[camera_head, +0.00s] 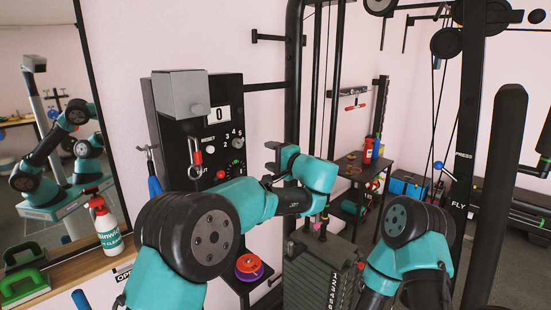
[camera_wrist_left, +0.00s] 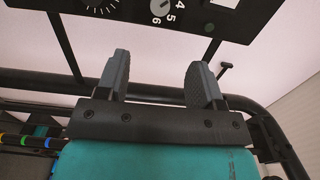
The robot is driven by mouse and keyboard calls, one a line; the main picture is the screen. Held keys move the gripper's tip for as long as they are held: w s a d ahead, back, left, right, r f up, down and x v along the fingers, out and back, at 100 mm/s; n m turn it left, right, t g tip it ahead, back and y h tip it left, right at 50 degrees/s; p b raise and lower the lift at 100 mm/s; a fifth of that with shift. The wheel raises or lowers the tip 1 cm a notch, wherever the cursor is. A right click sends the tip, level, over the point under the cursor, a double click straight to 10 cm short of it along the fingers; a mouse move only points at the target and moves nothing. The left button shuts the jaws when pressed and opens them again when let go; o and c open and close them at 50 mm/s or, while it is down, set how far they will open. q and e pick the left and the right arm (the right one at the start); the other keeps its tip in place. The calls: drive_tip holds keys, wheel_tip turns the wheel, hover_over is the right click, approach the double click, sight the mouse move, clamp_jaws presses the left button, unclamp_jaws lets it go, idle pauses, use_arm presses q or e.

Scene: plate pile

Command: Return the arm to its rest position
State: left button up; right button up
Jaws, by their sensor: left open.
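My left arm comes in from the lower left in the head view. Its gripper (camera_head: 274,164) is raised in front of the wall, right of the dark control panel (camera_head: 205,135). In the left wrist view the two fingers of the left gripper (camera_wrist_left: 158,75) stand apart with nothing between them. The panel's lower edge with its dials shows beyond the fingertips there, apart from them. My right arm shows at the lower right of the head view; its gripper is out of the picture.
A small pile of coloured plates (camera_head: 249,267) sits on a low shelf below my left arm. A weight stack (camera_head: 318,275) stands between the arms. Black rack posts (camera_head: 293,75) rise behind the left gripper. A spray bottle (camera_head: 104,225) stands at the left by the mirror.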

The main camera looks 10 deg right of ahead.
use_arm(q)
drive_tip(key=shift+v, duration=0.8)
drive_tip(key=a+f+m+g+h, duration=0.1)
drive_tip(key=a+f+g+h, duration=0.3)
drive_tip(key=f, duration=0.7)
drive_tip(key=s+a+f+g, duration=0.15)
drive_tip(key=a+f, duration=0.35)
drive_tip(key=f, duration=0.5)
drive_tip(key=a+f+m+g+h, duration=0.15)
drive_tip(key=a+f+g, duration=0.3)
drive_tip(key=f, duration=0.65)
drive_tip(key=s+a+f+n+g+h, duration=0.35)
drive_tip(key=s+a+f, duration=0.25)
drive_tip(key=s+f, duration=0.45)
drive_tip(key=s+a+f+n+g+h, duration=0.25)
drive_tip(key=s+a+f+h, duration=0.2)
drive_tip(key=s+f, duration=0.6)
drive_tip(key=s+a+f+n+t, duration=0.1)
drive_tip(key=s+a+f+n, duration=0.1)
drive_tip(key=s+a+n, duration=0.2)
drive_tip(key=s+a+f+n+t+h, duration=0.1)
drive_tip(key=s+a+n, duration=0.4)
drive_tip(key=s, duration=0.6)
drive_tip(key=shift+s+f, duration=0.3)
drive_tip(key=shift+f, duration=0.25)
